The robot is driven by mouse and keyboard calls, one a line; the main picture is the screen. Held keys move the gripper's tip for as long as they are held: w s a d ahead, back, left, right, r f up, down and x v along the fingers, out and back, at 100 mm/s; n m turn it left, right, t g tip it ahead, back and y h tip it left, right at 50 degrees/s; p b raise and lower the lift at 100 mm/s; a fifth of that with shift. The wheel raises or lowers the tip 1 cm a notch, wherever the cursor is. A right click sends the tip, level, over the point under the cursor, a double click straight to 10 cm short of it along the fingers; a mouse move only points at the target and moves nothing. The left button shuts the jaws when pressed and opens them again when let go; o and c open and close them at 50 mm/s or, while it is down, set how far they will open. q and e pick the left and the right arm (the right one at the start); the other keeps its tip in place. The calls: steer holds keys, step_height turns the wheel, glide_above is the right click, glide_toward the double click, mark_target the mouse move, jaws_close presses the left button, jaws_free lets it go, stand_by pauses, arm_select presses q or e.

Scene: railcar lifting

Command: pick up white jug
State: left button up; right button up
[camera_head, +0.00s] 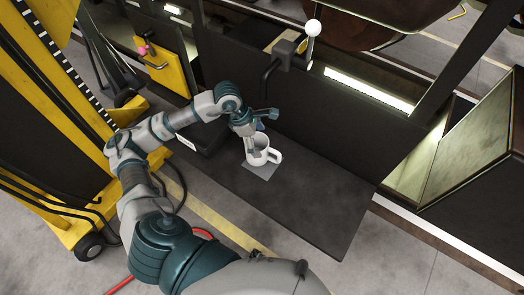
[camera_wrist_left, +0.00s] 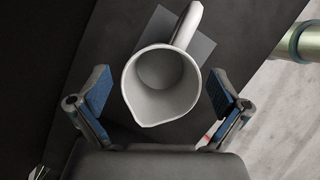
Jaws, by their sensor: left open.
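The white jug (camera_head: 262,150) stands upright on a grey square mat (camera_head: 262,171) on the dark shelf, its handle toward the right in the head view. My left gripper (camera_head: 258,138) is right at the jug, and one finger shows in front of its wall. In the left wrist view I look down into the empty jug (camera_wrist_left: 160,85), with its handle pointing up and away. The open fingers of my left gripper (camera_wrist_left: 158,108) are on either side of the jug's near part, with a gap at each side. My right gripper is not in view.
The dark shelf (camera_head: 290,205) has free room to the right and front of the jug. A black case (camera_head: 205,136) lies left of it. A dark panel (camera_head: 320,115) with a white-knobbed lever (camera_head: 312,28) rises behind. A yellow lift frame (camera_head: 50,110) stands at left.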

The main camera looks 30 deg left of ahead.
arm_select(q)
steer(key=shift+w+d+f, duration=0.15)
steer(key=shift+d+f, duration=0.15)
steer(key=shift+f, duration=0.25)
steer(key=c, duration=1.3)
steer(key=shift+r, duration=0.1)
